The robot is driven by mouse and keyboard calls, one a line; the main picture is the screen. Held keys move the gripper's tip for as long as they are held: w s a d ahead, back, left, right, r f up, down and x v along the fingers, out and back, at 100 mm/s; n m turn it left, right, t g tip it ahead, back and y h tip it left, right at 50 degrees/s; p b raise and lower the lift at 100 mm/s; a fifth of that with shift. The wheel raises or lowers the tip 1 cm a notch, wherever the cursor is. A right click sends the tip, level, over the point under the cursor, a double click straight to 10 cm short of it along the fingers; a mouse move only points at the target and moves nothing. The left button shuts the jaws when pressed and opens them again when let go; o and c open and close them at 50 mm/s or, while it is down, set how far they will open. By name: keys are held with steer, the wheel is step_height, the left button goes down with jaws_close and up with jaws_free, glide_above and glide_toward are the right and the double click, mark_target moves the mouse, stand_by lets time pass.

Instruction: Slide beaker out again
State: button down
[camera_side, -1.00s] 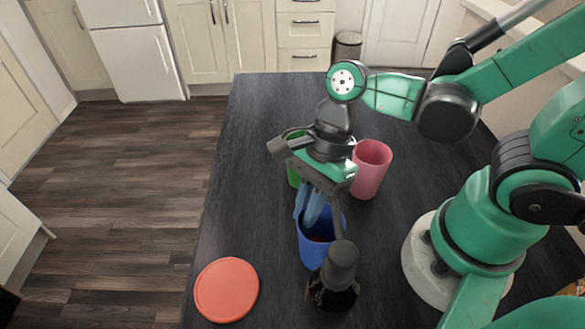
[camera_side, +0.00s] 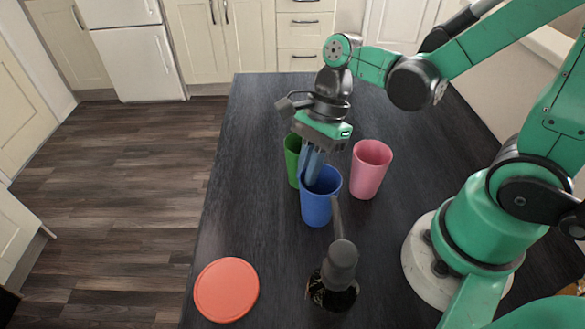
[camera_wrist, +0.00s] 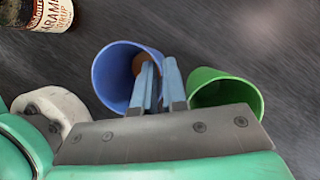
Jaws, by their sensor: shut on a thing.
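The blue beaker (camera_side: 317,207) stands upright on the dark counter; in the wrist view, its open mouth (camera_wrist: 108,75) faces the camera. My gripper (camera_side: 312,178) reaches down at its far rim and is shut on its wall; the fingers (camera_wrist: 158,85) hide part of the rim. Something brownish-orange (camera_wrist: 138,63) lies inside; I cannot tell what. The green beaker (camera_side: 291,161) stands just behind, partly hidden by my gripper, and close beside the fingers in the wrist view (camera_wrist: 224,93). The pink beaker (camera_side: 370,172) stands to the right, apart from the blue one.
A dark syrup bottle with a grey top (camera_side: 340,268) stands in front of the blue beaker; its label shows in the wrist view (camera_wrist: 42,12). A flat orange-red disc (camera_side: 226,290) lies at the front left, near the counter's left edge. The counter (camera_side: 262,120) is clear at the back.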

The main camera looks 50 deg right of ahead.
steer(key=c, duration=0.9)
jaws_free()
steer(key=shift+o, duration=0.2)
steer(key=shift+v, duration=2.8)
